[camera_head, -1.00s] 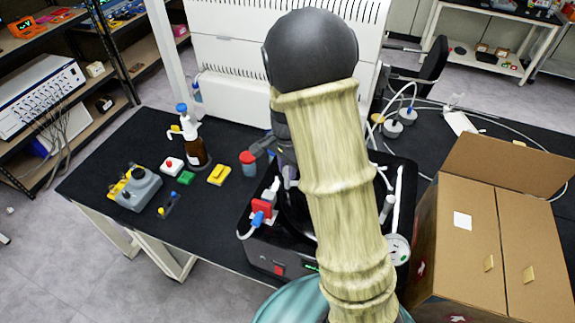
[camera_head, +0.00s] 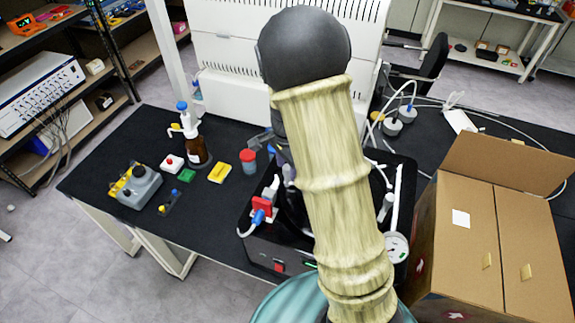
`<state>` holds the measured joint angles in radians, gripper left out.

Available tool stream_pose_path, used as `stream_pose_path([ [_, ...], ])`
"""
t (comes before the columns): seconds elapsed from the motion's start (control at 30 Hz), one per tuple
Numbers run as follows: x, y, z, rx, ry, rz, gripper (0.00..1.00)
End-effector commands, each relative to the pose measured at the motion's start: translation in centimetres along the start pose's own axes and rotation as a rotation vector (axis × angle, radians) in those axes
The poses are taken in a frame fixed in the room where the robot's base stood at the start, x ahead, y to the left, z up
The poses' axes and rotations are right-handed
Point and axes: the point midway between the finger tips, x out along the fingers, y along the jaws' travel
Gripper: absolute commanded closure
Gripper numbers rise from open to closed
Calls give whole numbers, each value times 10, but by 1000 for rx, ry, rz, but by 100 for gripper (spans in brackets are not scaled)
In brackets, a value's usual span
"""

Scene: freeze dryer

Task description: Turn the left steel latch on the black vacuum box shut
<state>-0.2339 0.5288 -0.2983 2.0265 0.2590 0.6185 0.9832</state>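A similar metal piece (camera_head: 387,206) shows at the right side. My gripper (camera_head: 262,141) is mostly hidden behind my arm; only a grey part shows, beyond the box's left rear.
A red-capped jar (camera_head: 248,162), a yellow block (camera_head: 219,173) and a brown bottle (camera_head: 196,150) stand left of the box. An open cardboard box (camera_head: 468,240) stands close on the right. A large white machine (camera_head: 225,50) is behind.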

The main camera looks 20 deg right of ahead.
Motion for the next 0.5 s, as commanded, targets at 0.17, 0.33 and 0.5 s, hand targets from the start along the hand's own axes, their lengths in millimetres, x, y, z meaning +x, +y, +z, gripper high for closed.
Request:
stream_pose_path([
  [0.17,1,0,0,-1,-1,2,55],
  [0.33,-6,0,0,-2,0,0,55],
  [0.5,-27,0,0,-2,0,-3,55],
])
